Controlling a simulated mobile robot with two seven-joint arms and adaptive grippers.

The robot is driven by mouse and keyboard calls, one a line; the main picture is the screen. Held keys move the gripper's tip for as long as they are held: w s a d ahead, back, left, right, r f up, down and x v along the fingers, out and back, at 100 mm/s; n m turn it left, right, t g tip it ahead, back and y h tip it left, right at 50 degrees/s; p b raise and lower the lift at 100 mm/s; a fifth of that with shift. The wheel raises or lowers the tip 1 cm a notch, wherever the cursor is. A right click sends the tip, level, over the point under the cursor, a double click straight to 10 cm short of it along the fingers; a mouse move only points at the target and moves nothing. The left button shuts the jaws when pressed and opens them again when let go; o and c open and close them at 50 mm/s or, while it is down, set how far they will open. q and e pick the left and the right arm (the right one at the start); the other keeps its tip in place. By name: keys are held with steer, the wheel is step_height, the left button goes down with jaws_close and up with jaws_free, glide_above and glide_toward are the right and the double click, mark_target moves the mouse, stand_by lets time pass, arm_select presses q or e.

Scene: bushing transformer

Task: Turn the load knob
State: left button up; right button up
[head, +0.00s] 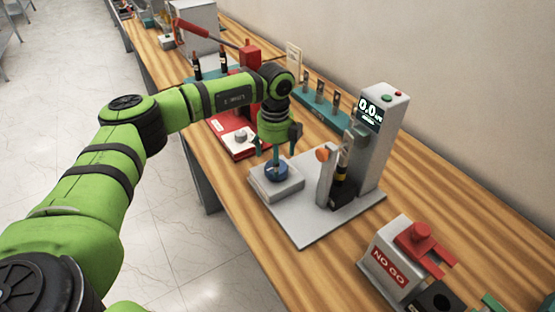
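The load knob (277,172) is blue and round, with a blue upright part above it. It sits on top of a light grey block (268,188) on the left side of a grey base plate (310,230). A test stand column (376,145) with a display reading 0.0 rises from the same plate. My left gripper (277,147) is right above the knob, pointing down. Its dark fingers look spread to either side of the blue upright part. Whether they touch it is too small to tell. My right gripper is not in view.
A grey block marked NO GO with a red top (390,262) stands at the lower right. A red fixture (235,138) lies behind my arm. The wall is at right.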

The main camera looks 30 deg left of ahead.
mark_target(283, 169)
arm_select(q)
step_height(283, 169, down, 3)
steer(key=shift+w+f+p, duration=0.1)
steer(key=shift+p, duration=0.35)
steer(key=shift+f, duration=0.25)
steer(key=c, duration=1.1)
steer(key=shift+c, duration=0.2)
steer(key=m+b, duration=0.3)
steer(key=m, duration=0.2)
steer(key=shift+f, duration=0.15)
steer(key=m+b, duration=0.3)
steer(key=m, duration=0.2)
steer(key=shift+m, duration=0.3)
steer(key=m+b, duration=0.2)
steer(key=m, duration=0.3)
steer(key=shift+b, duration=0.4)
steer(key=m+b, duration=0.1)
steer(key=m, duration=0.4)
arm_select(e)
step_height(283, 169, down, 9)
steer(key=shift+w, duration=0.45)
arm_select(q)
steer(key=shift+m, duration=0.3)
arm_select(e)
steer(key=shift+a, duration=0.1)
